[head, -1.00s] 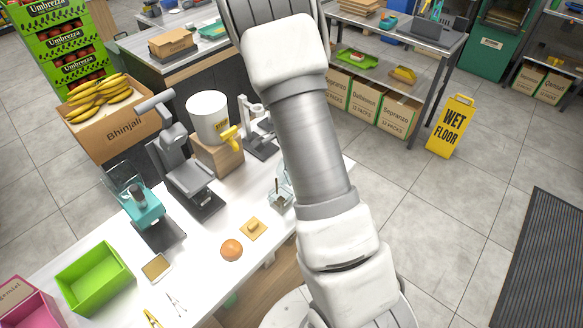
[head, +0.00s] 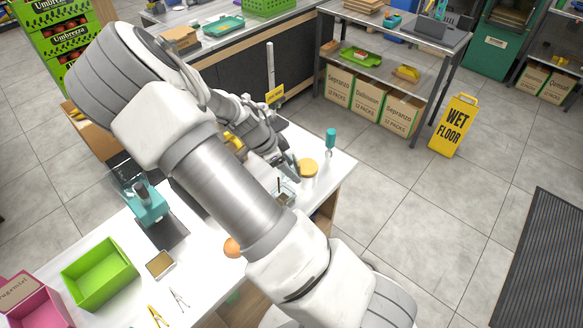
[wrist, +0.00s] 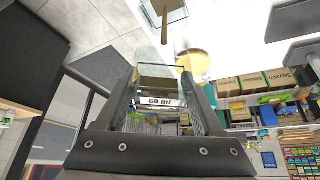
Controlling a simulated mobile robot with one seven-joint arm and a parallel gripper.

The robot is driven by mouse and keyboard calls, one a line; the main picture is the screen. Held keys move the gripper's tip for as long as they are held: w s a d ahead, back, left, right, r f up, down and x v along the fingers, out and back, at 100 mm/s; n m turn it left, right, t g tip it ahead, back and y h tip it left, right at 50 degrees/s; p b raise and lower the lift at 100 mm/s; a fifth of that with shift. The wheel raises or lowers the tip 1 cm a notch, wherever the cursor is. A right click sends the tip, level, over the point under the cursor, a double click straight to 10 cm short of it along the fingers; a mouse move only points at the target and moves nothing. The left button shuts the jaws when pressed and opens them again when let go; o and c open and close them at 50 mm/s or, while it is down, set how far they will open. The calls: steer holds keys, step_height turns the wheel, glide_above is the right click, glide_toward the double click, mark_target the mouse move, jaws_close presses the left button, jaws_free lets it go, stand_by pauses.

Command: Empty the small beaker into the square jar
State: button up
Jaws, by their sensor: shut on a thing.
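My gripper (wrist: 165,108) is shut on the small beaker (wrist: 160,73), a clear glass marked "60 ml" that shows between the fingers in the wrist view. Something brownish shows in the beaker; whether any has left it I cannot tell. The square jar (head: 285,193), clear with a dark stick standing in it, is on the white counter in the head view. My gripper (head: 287,165) is just behind and above it there, and the beaker is hard to make out. In the wrist view the square jar (wrist: 164,10) is at the top edge, beyond the beaker's mouth.
A yellow-lidded round jar (head: 308,167) stands close behind the square jar, with a teal bottle (head: 330,140) near the counter's far corner. My arm covers the counter's middle. A teal device (head: 147,205) and green bin (head: 98,275) stand at left.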

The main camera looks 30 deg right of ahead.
steer(key=h, duration=0.1)
steer(key=a+h, duration=0.1)
steer(key=h, duration=0.1)
steer(key=shift+w+r, duration=0.1)
steer(key=shift+r, duration=0.1)
steer(key=shift+a+r+g+h+b, duration=0.1)
steer(key=shift+a+g+h+b, duration=0.15)
steer(key=shift+h+b, duration=0.55)
steer(key=shift+a+r+g+h+b, duration=0.15)
steer(key=shift+a+h+b, duration=0.15)
steer(key=shift+h+b, duration=0.5)
steer(key=shift+a+h+b, duration=0.15)
steer(key=shift+h+b, duration=0.15)
steer(key=shift+b, duration=0.05)
steer(key=shift+b, duration=0.4)
